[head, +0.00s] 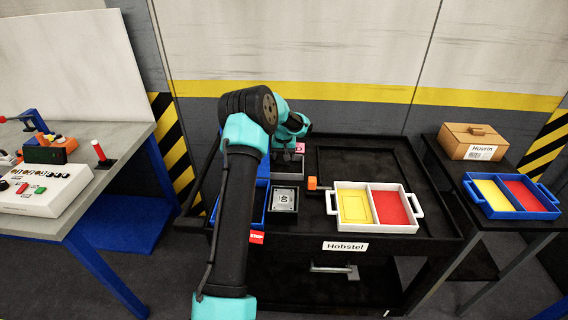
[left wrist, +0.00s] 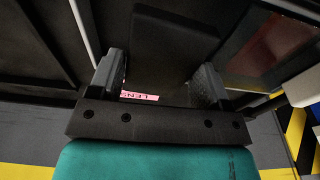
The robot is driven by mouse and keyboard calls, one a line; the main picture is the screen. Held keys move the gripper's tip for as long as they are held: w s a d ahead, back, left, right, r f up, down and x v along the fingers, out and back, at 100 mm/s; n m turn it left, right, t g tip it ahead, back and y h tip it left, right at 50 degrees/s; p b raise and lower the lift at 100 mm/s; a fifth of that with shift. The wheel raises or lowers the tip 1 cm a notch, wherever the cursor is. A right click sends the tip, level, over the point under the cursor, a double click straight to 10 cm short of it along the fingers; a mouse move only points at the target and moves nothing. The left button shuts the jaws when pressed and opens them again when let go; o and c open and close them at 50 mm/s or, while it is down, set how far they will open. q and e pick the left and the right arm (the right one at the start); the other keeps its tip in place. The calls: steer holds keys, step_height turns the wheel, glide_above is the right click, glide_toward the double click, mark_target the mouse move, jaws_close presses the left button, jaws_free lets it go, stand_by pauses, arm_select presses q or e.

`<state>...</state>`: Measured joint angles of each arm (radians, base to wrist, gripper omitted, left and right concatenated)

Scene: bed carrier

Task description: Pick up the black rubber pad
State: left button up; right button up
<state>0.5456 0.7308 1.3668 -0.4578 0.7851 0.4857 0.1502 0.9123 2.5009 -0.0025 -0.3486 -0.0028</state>
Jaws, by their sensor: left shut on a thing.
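My left gripper (head: 287,157) hangs from the teal arm over the left rear part of the black cart (head: 440,238). In the left wrist view my left gripper (left wrist: 162,78) has its two grey fingers on either side of a dark flat block, the black rubber pad (left wrist: 176,38). The gripper is shut on the pad. The pad is hard to make out against the arm and dark cart in the head view. A pink label (left wrist: 138,96) with lettering shows between the fingers, close to the pad. My right gripper is in neither view.
On the cart are a blue bin (head: 262,203), a square metal piece (head: 284,198), an orange-ended part (head: 313,184) and a white tray (head: 411,228) with yellow and red compartments. A side table holds a blue tray (head: 533,214) and a cardboard box (head: 472,141).

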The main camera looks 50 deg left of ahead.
arm_select(q)
steer(key=shift+r, duration=2.35)
steer(key=shift+d, duration=0.1)
